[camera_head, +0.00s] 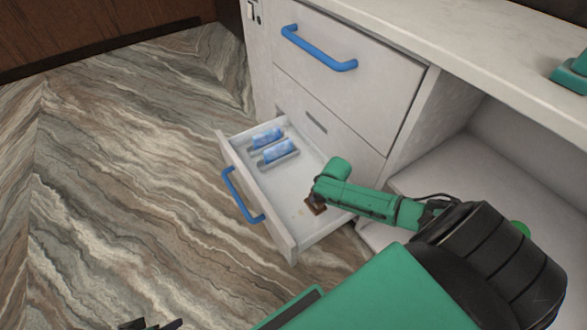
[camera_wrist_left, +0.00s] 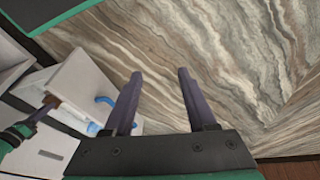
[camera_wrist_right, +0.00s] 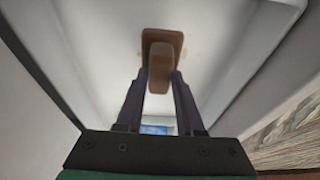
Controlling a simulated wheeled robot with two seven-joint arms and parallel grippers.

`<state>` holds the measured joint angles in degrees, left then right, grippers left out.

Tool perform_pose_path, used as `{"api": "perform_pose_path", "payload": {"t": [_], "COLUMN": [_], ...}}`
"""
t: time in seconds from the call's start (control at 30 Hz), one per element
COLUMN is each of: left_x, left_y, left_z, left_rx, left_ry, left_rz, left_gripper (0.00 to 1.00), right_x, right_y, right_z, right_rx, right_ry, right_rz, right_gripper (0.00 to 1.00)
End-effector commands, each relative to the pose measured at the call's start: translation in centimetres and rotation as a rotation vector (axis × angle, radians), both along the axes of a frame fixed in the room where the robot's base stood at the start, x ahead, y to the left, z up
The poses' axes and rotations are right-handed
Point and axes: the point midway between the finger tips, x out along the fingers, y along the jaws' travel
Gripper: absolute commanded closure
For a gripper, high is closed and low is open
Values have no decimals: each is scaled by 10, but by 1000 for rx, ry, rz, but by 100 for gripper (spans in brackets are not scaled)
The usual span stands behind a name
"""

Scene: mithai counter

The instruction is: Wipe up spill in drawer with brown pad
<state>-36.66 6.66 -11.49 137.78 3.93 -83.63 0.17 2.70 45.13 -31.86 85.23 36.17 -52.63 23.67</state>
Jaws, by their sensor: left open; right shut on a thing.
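The open white drawer (camera_head: 284,236) stands pulled out under the counter. A faint yellowish-brown spill (camera_head: 299,212) shows on its floor, left of the brown pad (camera_head: 316,207). My right gripper (camera_head: 317,196) reaches down into the drawer and is shut on the pad. In the right wrist view the pad (camera_wrist_right: 162,38) has a flat base and a raised grip between the fingertips (camera_wrist_right: 161,78); it hides part of the floor, with faint spots at its sides. I cannot tell whether it touches the floor. My left gripper (camera_wrist_left: 160,80) is open and empty, over the floor outside the drawer.
Two blue-and-white packets (camera_head: 265,138) (camera_head: 279,152) lie in holders at the drawer's far end. The drawer front has a blue handle (camera_head: 243,195). A closed drawer with a blue handle (camera_head: 318,52) is above. An open shelf (camera_head: 436,167) is right; marbled floor (camera_head: 120,160) is clear left.

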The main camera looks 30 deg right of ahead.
Motion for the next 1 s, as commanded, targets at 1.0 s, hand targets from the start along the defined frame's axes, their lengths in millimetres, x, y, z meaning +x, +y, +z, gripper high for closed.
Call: {"api": "perform_pose_path", "payload": {"t": [1.0], "left_x": [-9], "left_y": [25], "left_z": [-41], "left_rx": [82], "left_ry": [131], "left_rz": [49], "left_gripper": [43], "right_x": [-1], "right_y": [-1], "right_z": [29], "right_rx": [1], "right_ry": [-1], "right_rz": [0], "right_gripper": [100]}}
